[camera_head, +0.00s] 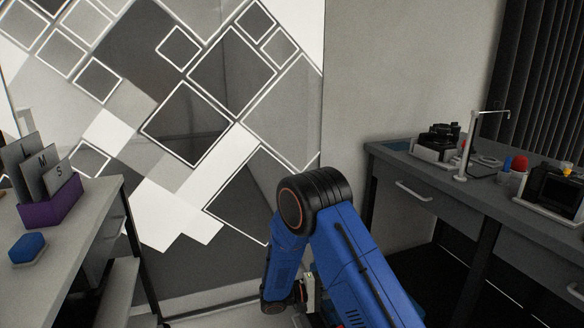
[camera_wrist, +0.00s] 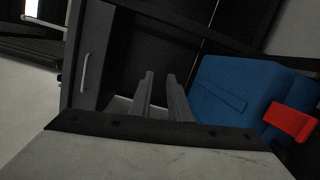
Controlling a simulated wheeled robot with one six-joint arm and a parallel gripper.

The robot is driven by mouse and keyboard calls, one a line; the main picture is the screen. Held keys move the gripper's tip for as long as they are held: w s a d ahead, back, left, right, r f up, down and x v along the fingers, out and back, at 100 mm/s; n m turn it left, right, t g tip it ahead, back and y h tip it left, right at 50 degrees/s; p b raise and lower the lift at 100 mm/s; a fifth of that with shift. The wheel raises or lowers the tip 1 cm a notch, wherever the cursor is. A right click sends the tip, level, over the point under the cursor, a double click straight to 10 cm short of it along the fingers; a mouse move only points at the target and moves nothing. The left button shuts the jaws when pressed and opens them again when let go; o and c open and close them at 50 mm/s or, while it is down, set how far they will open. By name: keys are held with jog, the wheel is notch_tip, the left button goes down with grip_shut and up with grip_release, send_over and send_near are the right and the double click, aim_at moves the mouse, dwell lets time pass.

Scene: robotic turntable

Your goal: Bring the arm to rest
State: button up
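My blue arm (camera_head: 345,262) is folded in the head view, its black elbow joint (camera_head: 312,200) raised and its forearm hanging down toward the bottom edge. My gripper is mostly hidden behind the arm in that view. In the wrist view my gripper (camera_wrist: 160,77) shows two grey fingers with a clear gap between them and nothing held. The fingers point toward a dark cabinet front with a metal handle (camera_wrist: 85,75), with no visible contact.
A left table (camera_head: 100,205) holds a purple box (camera_head: 52,208) of lettered cards and a blue hexagonal item (camera_head: 28,247). A right desk (camera_head: 420,168) holds black devices (camera_head: 437,142), a white stand (camera_head: 470,150) and coloured items. A patterned panel (camera_head: 185,130) stands behind.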

jog(key=s+d+r+m+g+y, duration=0.2)
jog(key=s+d+r+g+y, duration=0.15)
jog(key=s+d+r, duration=0.35)
jog(key=s+d+r+m+g+y, duration=0.1)
jog(key=s+d+r+g+y, duration=0.1)
jog(key=s+d+r+y, duration=0.55)
jog(key=s+a+r+t+y, duration=0.2)
jog(key=s+r, duration=0.3)
jog(key=s, duration=0.5)
jog(key=s+a+r+m+t+y, duration=0.1)
jog(key=s+r+t+y, duration=0.3)
jog(key=s, duration=0.7)
notch_tip(320, 180, up, 2)
jog(key=shift+s+a+r+t+y, duration=0.2)
jog(key=shift+a+t+y, duration=0.1)
jog(key=shift+a+t, duration=0.25)
jog(key=shift+d, duration=0.1)
